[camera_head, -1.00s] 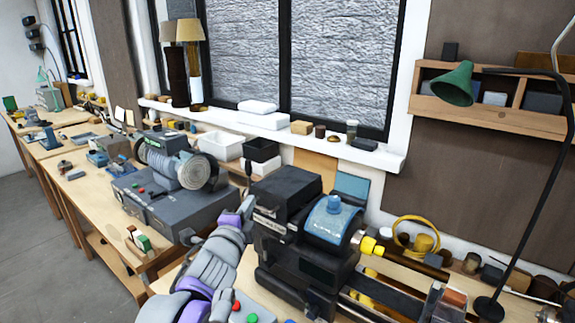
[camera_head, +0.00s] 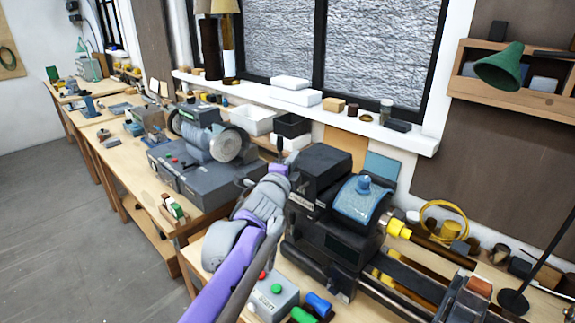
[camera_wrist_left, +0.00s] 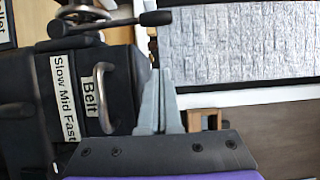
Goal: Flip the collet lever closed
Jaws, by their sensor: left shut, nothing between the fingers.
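The collet lever (camera_wrist_left: 118,23) shows in the left wrist view as a rod with a black handle and rounded knob, running across the top near a part-hidden "Collet" label. My left gripper (camera_wrist_left: 159,75) is shut and empty, its grey fingertips just below the lever's knob in that view; I cannot tell whether they touch. In the head view my left gripper (camera_head: 278,168) is at the left end of the black lathe headstock (camera_head: 318,170). A dark knob (camera_head: 241,182) shows left of it, partly hidden by my arm. My right gripper is not in view.
A grey button box (camera_head: 268,303) with red and green buttons stands in front of the lathe, near my left arm. A grey machine (camera_head: 190,170) stands on the bench to the left. The windowsill (camera_head: 340,122) runs behind the lathe. The floor at left is clear.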

